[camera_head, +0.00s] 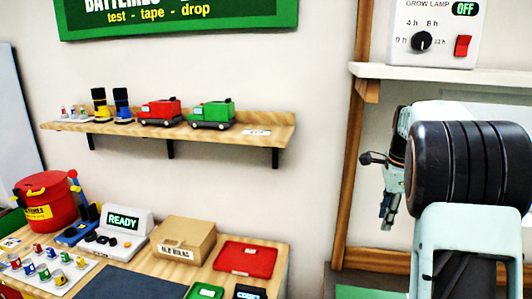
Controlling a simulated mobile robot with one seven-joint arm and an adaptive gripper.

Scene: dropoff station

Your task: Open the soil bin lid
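I see nothing marked as a soil bin, and no soil bin lid can be made out in the head view. My gripper (388,214) hangs at the right, pointing down beside my own arm, in front of the wooden frame. It is small and seen partly from the side, so whether its fingers are apart is unclear. I see nothing held in it. My arm's large black joint and pale links hide much of the lower right.
A wooden bench carries a red bin (46,205), a READY device (124,232), a cardboard box (181,240) and a red tray (245,259). A wall shelf (185,131) holds toy trucks. A grow lamp control box (437,32), showing OFF, stands on a white shelf (460,74) above my arm.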

